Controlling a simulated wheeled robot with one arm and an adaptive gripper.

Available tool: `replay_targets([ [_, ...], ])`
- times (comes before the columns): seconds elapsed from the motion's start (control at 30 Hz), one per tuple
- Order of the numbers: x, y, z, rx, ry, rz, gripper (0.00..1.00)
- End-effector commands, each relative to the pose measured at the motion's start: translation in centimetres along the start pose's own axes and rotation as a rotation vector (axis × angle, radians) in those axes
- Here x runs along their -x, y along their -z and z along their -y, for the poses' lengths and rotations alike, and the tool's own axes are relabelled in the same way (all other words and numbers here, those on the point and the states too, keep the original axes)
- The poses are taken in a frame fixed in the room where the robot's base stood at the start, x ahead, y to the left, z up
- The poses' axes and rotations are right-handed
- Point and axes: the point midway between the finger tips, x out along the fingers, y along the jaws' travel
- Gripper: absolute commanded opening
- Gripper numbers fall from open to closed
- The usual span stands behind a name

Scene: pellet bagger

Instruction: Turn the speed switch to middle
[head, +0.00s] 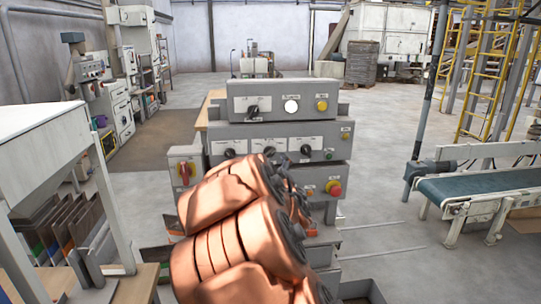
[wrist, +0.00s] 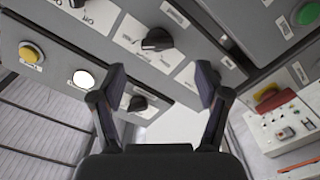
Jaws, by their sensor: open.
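The grey control panel (head: 290,130) has a top row with one black rotary switch (head: 252,110) and a lower row with several more, including one on the left (head: 229,153). The label texts are too small to read, so I cannot tell which is the speed switch. In the wrist view, upside down, my gripper (wrist: 161,75) is open and empty, fingers spread before the panel. The top-row switch (wrist: 138,103) and a lower-row switch (wrist: 157,40) show between the fingers. Another may be partly behind the right finger. In the head view my copper arm hides the fingers.
A lit white lamp (head: 291,106) and yellow button (head: 322,105) sit on the top row. A red emergency button (head: 333,188) is lower right, a red-yellow rotary switch (head: 184,170) at left. A white-topped bench (head: 35,125) stands left, a conveyor (head: 475,188) right.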

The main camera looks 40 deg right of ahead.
Motion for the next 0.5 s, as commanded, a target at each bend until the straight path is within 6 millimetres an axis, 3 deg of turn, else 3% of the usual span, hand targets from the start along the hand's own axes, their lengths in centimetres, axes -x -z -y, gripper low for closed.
replay_targets([
  [0.27,-0.7,0.3,-0.4,0.011,-0.008,-0.023,0.75],
  [0.5,-2.6,0.4,-0.5,0.01,-0.007,-0.023,0.75],
])
